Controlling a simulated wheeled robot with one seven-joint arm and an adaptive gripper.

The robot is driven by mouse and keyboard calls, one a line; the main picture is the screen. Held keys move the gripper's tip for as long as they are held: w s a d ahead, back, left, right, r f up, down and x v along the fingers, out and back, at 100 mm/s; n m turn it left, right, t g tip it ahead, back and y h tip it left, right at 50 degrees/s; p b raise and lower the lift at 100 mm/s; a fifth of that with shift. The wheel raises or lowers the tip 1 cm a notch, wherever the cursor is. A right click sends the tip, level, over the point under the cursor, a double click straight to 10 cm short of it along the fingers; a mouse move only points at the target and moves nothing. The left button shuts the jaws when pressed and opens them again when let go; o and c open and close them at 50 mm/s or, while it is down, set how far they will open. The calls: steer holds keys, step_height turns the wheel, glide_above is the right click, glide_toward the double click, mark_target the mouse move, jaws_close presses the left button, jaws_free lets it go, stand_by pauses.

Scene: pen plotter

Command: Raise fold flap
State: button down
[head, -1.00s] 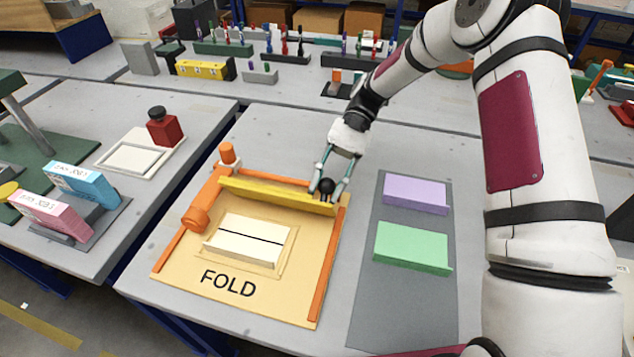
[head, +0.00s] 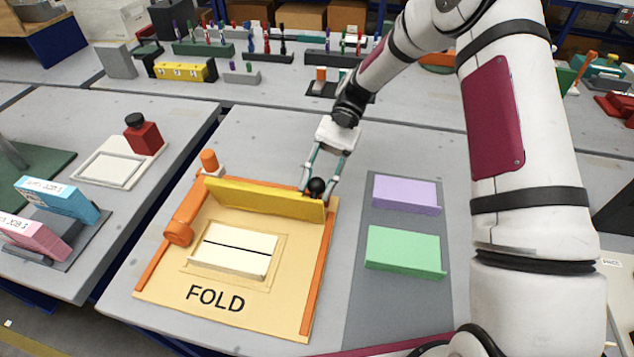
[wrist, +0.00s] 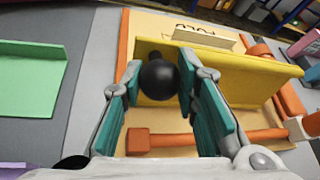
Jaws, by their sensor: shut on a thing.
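The yellow fold flap (head: 262,199) stands tilted up along the back of the FOLD board (head: 160,286). A black ball knob (head: 316,186) sits at its right end. My gripper (head: 318,184) is shut on the knob, with a finger on each side of it. In the wrist view the knob (wrist: 158,79) lies between the teal finger pads, and the yellow flap (wrist: 235,75) extends to the right behind it. A cream card with a dark centre line (head: 236,248) lies in the outlined area in front of the flap.
Orange rails (head: 320,270) edge the board, with an orange cylinder (head: 178,233) at its left. A grey mat (head: 385,300) to the right holds a purple block (head: 407,193) and a green block (head: 404,250). The table behind the board is clear.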

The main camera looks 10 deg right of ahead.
steer(key=c, duration=1.2)
jaws_free()
steer(key=shift+w+f, duration=0.1)
steer(key=shift+v, duration=6)
